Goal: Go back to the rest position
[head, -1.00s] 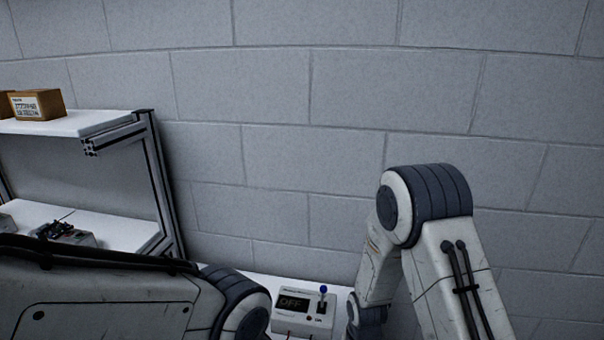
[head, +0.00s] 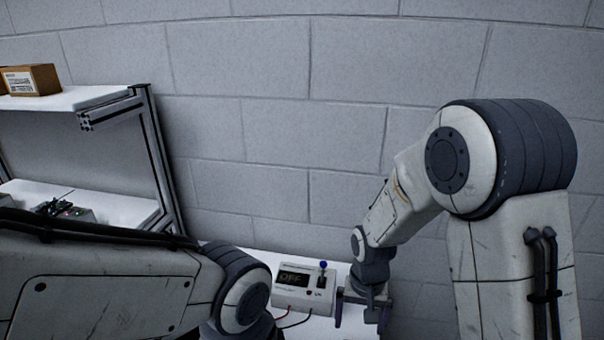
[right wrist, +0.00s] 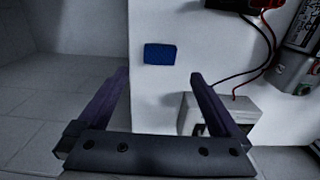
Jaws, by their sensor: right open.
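My right gripper (head: 361,314) hangs at the right end of the white table in the head view, fingers down and apart. It is open and empty, just right of the white box. In the right wrist view, its two purple fingers (right wrist: 160,100) are spread with nothing between their tips. My left arm crosses the lower left of the head view; its gripper is out of view.
The white box (head: 290,297) has an OFF display and a blue-knobbed lever. A blue pad (right wrist: 160,54) lies on the table (right wrist: 200,60), with red and black cables to its right. A shelf (head: 70,98) holding a cardboard box (head: 30,79) stands left. Block wall behind.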

